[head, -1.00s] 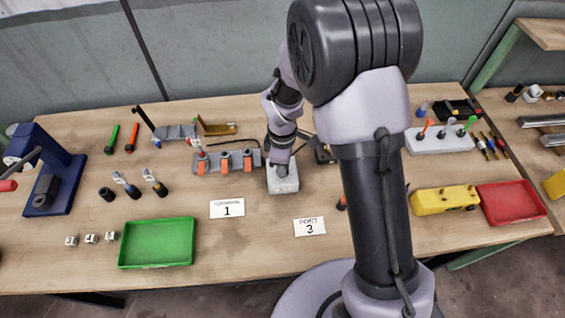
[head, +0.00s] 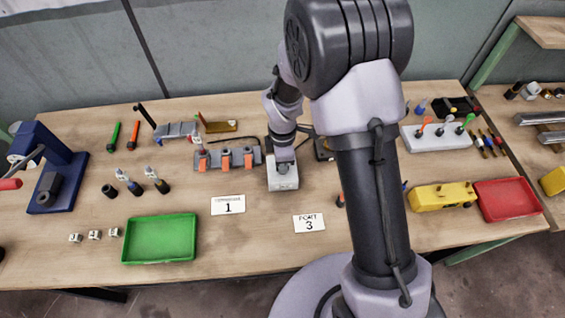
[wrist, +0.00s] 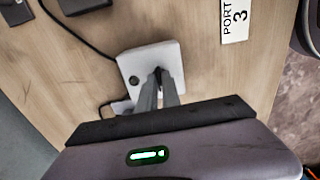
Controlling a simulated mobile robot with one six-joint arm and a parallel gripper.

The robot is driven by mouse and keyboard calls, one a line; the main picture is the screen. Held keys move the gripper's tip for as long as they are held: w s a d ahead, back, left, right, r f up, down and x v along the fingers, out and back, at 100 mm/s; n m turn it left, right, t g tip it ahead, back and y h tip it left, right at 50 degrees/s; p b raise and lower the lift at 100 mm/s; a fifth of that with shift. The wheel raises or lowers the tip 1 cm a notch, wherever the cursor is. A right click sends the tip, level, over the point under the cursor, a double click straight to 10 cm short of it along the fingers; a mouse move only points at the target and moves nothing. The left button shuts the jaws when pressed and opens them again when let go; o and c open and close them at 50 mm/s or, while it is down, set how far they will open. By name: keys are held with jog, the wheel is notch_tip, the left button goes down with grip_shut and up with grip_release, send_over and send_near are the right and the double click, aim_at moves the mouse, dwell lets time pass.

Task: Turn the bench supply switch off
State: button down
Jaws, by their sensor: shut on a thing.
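The bench supply (head: 284,184) is a small light grey box on the wooden bench, just right of the row of orange-fronted parts. In the wrist view its pale top (wrist: 140,60) shows a round dark knob (wrist: 134,80) on one side. My gripper (wrist: 159,78) reaches down onto the box, its two fingers close together on a small dark switch (wrist: 160,72). The fingers hide most of the switch, so its position cannot be told. In the head view my gripper (head: 282,166) is over the box, partly covered by my wrist.
A black cable (wrist: 75,32) runs from the box to a dark block. Cards marked 1 (head: 228,205) and PORT 3 (head: 309,223) lie in front. A green tray (head: 160,239) is at left front, a red tray (head: 508,199) at right.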

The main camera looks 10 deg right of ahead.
jog(key=c, duration=1.5)
grip_release()
jog(key=shift+c, duration=0.2)
notch_tip(320, 180, up, 17)
jog(key=p, duration=0.4)
jog(key=shift+r+p, duration=0.2)
jog(key=shift+p, duration=0.1)
jog(key=s+d+r+m+t+y+b, duration=0.1)
jog(key=s+d+m+t+b, duration=0.1)
jog(key=s+m+b, duration=0.5)
jog(key=s+d+r+m+t+y+b, duration=0.1)
jog(key=s+d+m+t+b, duration=0.2)
jog(key=s+m+b, duration=0.4)
jog(key=s+m, duration=0.5)
jog(key=m, duration=0.3)
jog(key=shift+s+m+t, duration=0.2)
jog(key=shift+m+t, duration=0.1)
jog(key=shift+t, duration=0.1)
